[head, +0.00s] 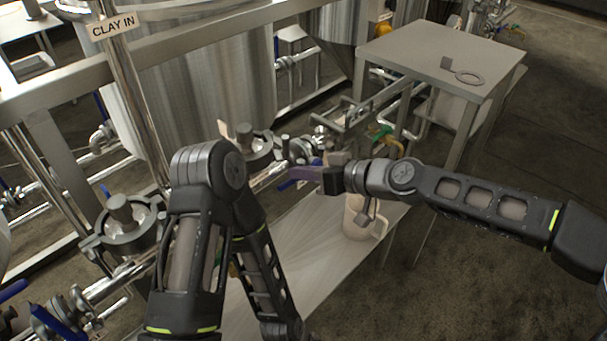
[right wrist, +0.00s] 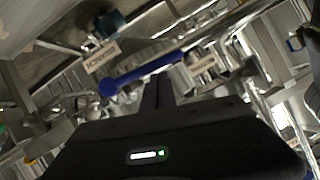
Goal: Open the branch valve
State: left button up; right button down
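A blue valve lever (head: 288,184) shows in the head view on the steel piping, just left of and below my right gripper (head: 304,174). In the right wrist view a blue lever (right wrist: 142,74) slants across the picture, its rounded end at the left. The dark fingers of my right gripper (right wrist: 160,92) reach up to that lever and overlap it. I cannot tell whether they touch it, or how far apart they are. My left arm folds down in the middle of the head view, and its gripper is not in view.
A pale bench (head: 275,270) runs below the pipes, with a beige container (head: 358,222) on it. A grey table (head: 420,50) at the back right holds a flat ring (head: 469,77). Floor at right is clear.

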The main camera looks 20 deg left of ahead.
jog(key=shift+s+f, duration=0.1)
dwell(0.4)
jog(key=v, duration=0.7)
jog(key=shift+d+p, duration=0.35)
jog(key=shift+p, duration=0.05)
